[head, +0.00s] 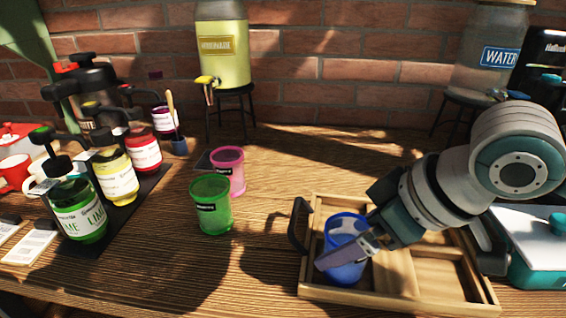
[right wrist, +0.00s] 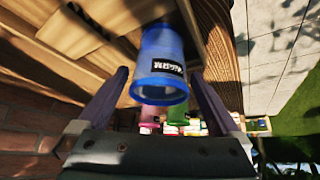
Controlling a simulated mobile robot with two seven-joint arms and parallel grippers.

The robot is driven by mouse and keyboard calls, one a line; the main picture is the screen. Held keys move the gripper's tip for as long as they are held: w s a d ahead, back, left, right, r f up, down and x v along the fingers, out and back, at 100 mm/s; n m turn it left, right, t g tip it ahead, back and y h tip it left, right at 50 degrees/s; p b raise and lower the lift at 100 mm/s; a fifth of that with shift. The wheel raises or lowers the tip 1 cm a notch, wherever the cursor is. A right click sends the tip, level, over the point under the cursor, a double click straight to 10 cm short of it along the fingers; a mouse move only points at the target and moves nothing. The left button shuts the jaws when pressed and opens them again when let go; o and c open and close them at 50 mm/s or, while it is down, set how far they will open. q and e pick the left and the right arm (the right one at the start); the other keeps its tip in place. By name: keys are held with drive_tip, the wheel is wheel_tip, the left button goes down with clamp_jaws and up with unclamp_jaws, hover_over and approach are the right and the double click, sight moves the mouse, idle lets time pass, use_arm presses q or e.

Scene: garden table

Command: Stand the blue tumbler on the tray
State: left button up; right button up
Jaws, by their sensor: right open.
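The blue tumbler (head: 345,229) stands upright in the left compartment of the wooden tray (head: 400,303). My right gripper (head: 343,252) is at the tumbler, with one finger crossing in front of it; the other finger is mostly hidden. In the right wrist view the blue tumbler (right wrist: 163,60), with a dark label, lies between the two spread fingers of my open right gripper (right wrist: 159,80). Gaps show on both sides of it. My left gripper is not in view.
A green tumbler (head: 211,204) and a pink tumbler (head: 228,172) stand left of the tray. Syrup bottles (head: 118,178) stand at the left on a dark mat. A lemonade dispenser (head: 222,50) and a water dispenser (head: 490,50) stand behind. A teal-and-white box (head: 535,245) sits right of the tray.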

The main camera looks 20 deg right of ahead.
drive_tip(key=p+v, duration=0.2)
drive_tip(key=v, duration=0.9)
drive_tip(key=s+a+f+m+g+h, duration=0.1)
drive_tip(key=s+a+f, duration=0.2)
drive_tip(key=s, duration=0.2)
drive_tip(key=s+a+f+m+g+h, duration=0.1)
drive_tip(key=s+a+f, duration=0.1)
drive_tip(key=s, duration=0.4)
drive_tip(key=shift+a+f+g, duration=0.3)
drive_tip(key=shift+a+f, duration=0.1)
drive_tip(key=shift+a, duration=0.05)
drive_tip(key=shift+s, duration=0.2)
